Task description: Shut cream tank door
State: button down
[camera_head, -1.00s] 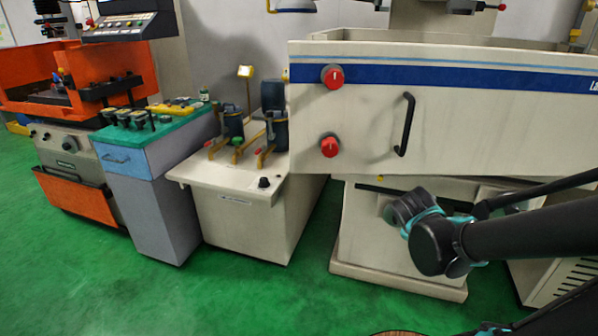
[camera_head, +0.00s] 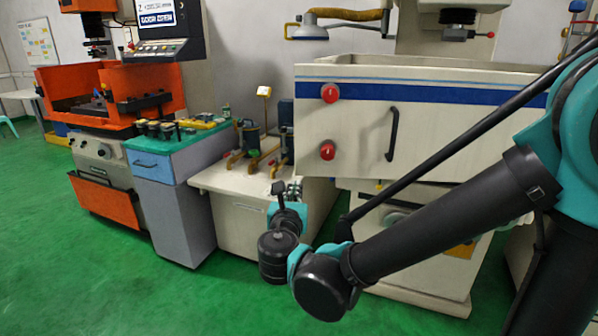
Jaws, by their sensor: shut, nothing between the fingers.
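The cream tank door (camera_head: 350,125) is the wide front panel of the tank, with a blue stripe, two red knobs on its left side and a black upright handle (camera_head: 392,134). Its left edge and most of its face show in the head view. My arm crosses in front of its lower right part. From this angle I cannot tell how far the door stands from the tank. My gripper (camera_head: 284,189) is small and shut, with nothing in it. It is left of and below the door's lower left corner, in front of the cream bench, apart from the handle.
The cream bench (camera_head: 235,190) with clamps stands left of the tank. Further left are a blue-grey cabinet (camera_head: 172,215) with a green top and an orange machine (camera_head: 105,95). Green floor (camera_head: 100,285) is free at front left.

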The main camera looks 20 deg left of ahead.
aim_at(300, 161)
jog(key=x, duration=1.3)
jog(key=shift+w+a+r, duration=0.1)
jog(key=shift+w+a, duration=0.2)
jog(key=shift+a, duration=0.05)
jog(key=shift+w, duration=0.3)
jog(key=w+a+m+h, duration=0.1)
jog(key=w+a+h, duration=0.1)
jog(key=w, duration=1.4)
jog(key=w+a+m+h, duration=0.2)
jog(key=w+h, duration=0.1)
jog(key=w, duration=1.2)
jog(key=shift+w+r+h, duration=0.2)
jog(key=shift+w+h, duration=0.1)
jog(key=shift+w, duration=0.1)
